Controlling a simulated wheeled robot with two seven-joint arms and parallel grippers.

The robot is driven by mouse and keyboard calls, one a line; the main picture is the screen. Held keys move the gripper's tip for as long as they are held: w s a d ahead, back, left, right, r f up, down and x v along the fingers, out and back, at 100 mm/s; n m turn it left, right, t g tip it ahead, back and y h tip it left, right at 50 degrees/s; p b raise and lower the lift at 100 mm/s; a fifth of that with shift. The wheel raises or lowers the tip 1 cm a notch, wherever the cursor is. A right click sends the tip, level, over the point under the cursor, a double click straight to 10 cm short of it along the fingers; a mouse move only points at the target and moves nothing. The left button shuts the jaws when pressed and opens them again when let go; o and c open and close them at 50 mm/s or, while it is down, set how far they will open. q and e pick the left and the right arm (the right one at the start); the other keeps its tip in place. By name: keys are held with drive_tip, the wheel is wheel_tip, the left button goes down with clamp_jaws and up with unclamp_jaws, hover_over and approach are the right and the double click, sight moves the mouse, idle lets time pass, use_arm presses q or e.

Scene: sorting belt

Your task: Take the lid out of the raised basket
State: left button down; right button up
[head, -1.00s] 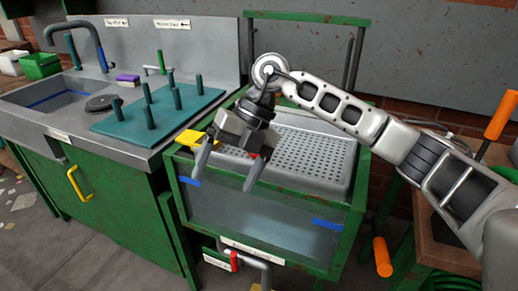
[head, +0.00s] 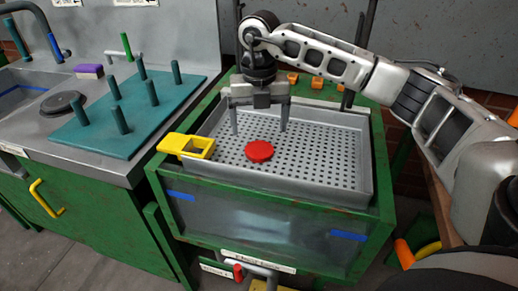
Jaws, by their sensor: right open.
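The red round lid (head: 259,151) lies flat on the perforated floor of the raised grey basket (head: 366,160), left of its middle. The basket sits in the top of a green-framed tank. My right gripper (head: 260,131) is open and points down over the back left part of the basket. Its two fingers are spread, just behind the lid in the picture, with nothing between them. I cannot tell how high the fingertips are above the basket floor. My left gripper is not in view.
A yellow bracket (head: 187,145) is at the basket's left front corner. A teal peg board (head: 95,134) lies on the sink counter at left. Several small orange blocks (head: 317,82) sit behind the basket. The basket's right half is clear.

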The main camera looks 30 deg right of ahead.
sight(259, 149)
drive_tip(key=shift+f+p, duration=0.3)
drive_tip(key=shift+f, duration=2.7)
drive_tip(key=c, duration=1.1)
